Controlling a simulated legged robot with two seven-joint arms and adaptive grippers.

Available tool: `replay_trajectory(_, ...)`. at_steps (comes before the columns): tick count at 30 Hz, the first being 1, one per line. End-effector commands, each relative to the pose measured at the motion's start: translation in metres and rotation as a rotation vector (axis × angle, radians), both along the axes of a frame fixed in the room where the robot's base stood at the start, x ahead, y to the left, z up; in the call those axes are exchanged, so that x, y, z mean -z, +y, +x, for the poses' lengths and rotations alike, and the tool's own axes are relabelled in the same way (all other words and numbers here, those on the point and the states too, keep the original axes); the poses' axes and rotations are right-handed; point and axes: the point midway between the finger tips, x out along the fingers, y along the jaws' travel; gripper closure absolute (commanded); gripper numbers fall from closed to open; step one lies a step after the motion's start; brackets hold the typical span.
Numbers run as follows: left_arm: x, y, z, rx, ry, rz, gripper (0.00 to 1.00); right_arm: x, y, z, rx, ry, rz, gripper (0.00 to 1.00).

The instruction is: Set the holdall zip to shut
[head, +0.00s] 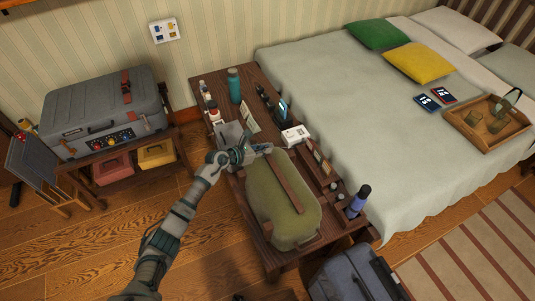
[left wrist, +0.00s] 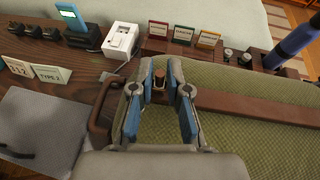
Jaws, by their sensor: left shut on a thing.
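The olive-green holdall (head: 262,208) lies on the dark wooden table with a brown strap (head: 287,182) across its top. It fills much of the left wrist view (left wrist: 245,135), with the strap (left wrist: 250,108) running to the right and a brown end handle (left wrist: 104,105) at the left. My left gripper (head: 258,151) is at the holdall's far end. In the left wrist view its fingers (left wrist: 157,80) are closed around a small reddish-brown piece, seemingly the zip pull (left wrist: 158,76). The fingers hide much of it, and I cannot make out the zip line. My right gripper is out of view.
Around the holdall on the table (head: 246,208) stand a white box (head: 295,135), a teal bottle (head: 234,85), a purple bottle (head: 358,201) and small cards. The bed (head: 330,90) is at the right. A grey suitcase (head: 105,110) sits on a rack at the left.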

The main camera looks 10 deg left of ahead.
Motion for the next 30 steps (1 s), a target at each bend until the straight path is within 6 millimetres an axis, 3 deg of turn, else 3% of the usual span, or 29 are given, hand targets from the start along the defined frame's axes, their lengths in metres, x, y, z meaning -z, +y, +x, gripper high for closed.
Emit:
replay_trajectory(14, -0.007, 0.005, 0.005, -0.008, -0.012, -0.002, 1.0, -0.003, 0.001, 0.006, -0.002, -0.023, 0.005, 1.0)
replay_trajectory(15, -0.007, 0.005, 0.005, -0.008, -0.012, -0.002, 0.75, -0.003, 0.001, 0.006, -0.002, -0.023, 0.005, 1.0)
replay_trajectory(16, -0.007, 0.005, 0.005, -0.008, -0.012, -0.002, 0.68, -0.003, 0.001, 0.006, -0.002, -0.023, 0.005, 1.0)
replay_trajectory(25, -0.003, 0.004, 0.003, -0.004, -0.005, 0.001, 0.67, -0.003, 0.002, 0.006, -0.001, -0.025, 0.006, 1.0)
replay_trajectory(30, -0.009, 0.016, -0.008, -0.004, -0.007, 0.003, 0.67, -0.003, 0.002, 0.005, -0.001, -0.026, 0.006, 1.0)
